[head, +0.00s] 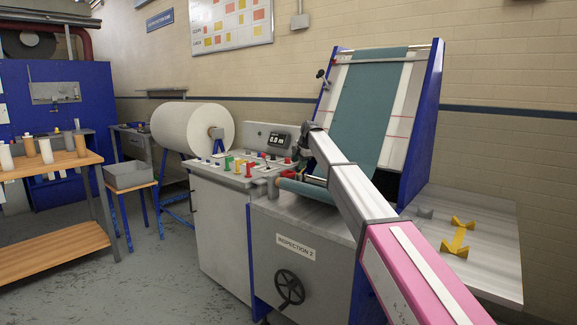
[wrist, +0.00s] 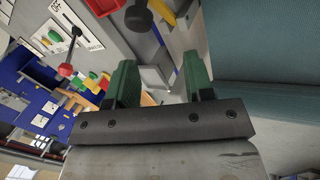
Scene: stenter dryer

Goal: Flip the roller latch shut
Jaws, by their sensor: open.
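My gripper (wrist: 158,78) is open and empty in the wrist view, its two green fingers apart. In the head view my arm reaches over the inspection machine, and my fingers are hard to make out. The teal cloth (head: 368,100) runs down the sloping board to a roller (head: 305,189) at the bench, and the cloth fills the right of the wrist view (wrist: 265,95). A grey bracket (head: 272,187) stands at the roller's left end. I cannot tell whether the latch there is open. A dark rounded part (wrist: 138,18) lies beyond my fingers in the wrist view.
A control panel (head: 240,172) with coloured buttons and levers stands left of the roller. A handwheel (head: 289,287) juts from the machine's front. A yellow piece (head: 460,234) lies on the metal table at right. A large white roll (head: 190,127) stands behind the panel.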

